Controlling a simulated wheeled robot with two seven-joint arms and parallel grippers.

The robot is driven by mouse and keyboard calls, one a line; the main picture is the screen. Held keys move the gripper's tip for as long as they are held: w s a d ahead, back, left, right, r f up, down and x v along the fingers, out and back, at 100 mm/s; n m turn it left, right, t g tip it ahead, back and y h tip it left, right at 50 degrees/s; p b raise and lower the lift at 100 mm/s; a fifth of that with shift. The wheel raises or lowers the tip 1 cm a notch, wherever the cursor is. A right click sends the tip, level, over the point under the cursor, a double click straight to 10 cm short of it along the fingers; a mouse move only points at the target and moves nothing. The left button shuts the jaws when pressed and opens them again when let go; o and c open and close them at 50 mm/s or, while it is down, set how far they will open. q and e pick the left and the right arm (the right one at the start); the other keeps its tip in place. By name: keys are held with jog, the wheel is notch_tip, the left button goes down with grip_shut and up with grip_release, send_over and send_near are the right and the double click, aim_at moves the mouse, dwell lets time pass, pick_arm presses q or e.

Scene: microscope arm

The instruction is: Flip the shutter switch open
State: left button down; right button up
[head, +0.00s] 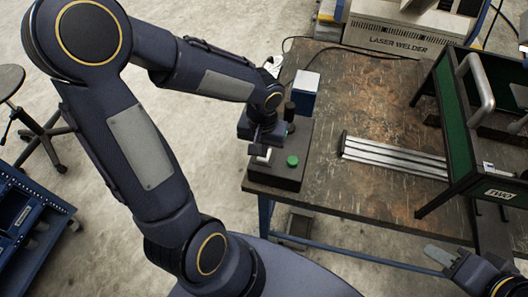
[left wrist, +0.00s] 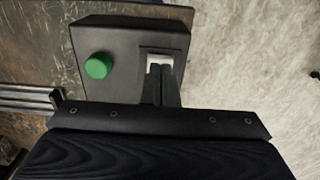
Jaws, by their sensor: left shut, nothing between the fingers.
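The dark control box (head: 284,172) sits at the near left corner of the table. It carries a green button (head: 292,161) and a white shutter switch (head: 264,155). In the left wrist view, the box (left wrist: 124,45), the button (left wrist: 98,66) and the white switch (left wrist: 158,59) show again. My left gripper (head: 258,147) is shut and empty, with its fingertips (left wrist: 160,72) at the switch. They hide part of the switch, and I cannot tell whether they touch it. My right gripper (head: 440,256) is at the lower right, away from the box; its finger opening is unclear.
A blue and white box (head: 305,88) stands behind the control box. Metal rails (head: 395,157) lie on the table (head: 345,100). A green-panelled frame (head: 455,130) stands at the right. A laser welder (head: 400,32) is at the back. A stool (head: 12,80) stands at the left.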

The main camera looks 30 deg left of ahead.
pick_arm(q)
jog(key=shift+f+b, duration=0.75)
jog(key=shift+f, duration=0.05)
jog(key=shift+r, duration=0.1)
jog(key=shift+r+p, duration=2.75)
jog(key=shift+r, duration=0.75)
jog(key=s+d+r+m+t+h, duration=0.1)
jog(key=s+r+t+h, duration=0.2)
jog(key=s+r, duration=0.7)
jog(key=s+t, duration=0.1)
jog(key=t, duration=0.1)
jog(key=shift+s+t+h, duration=0.3)
jog(key=shift+s+h, duration=0.1)
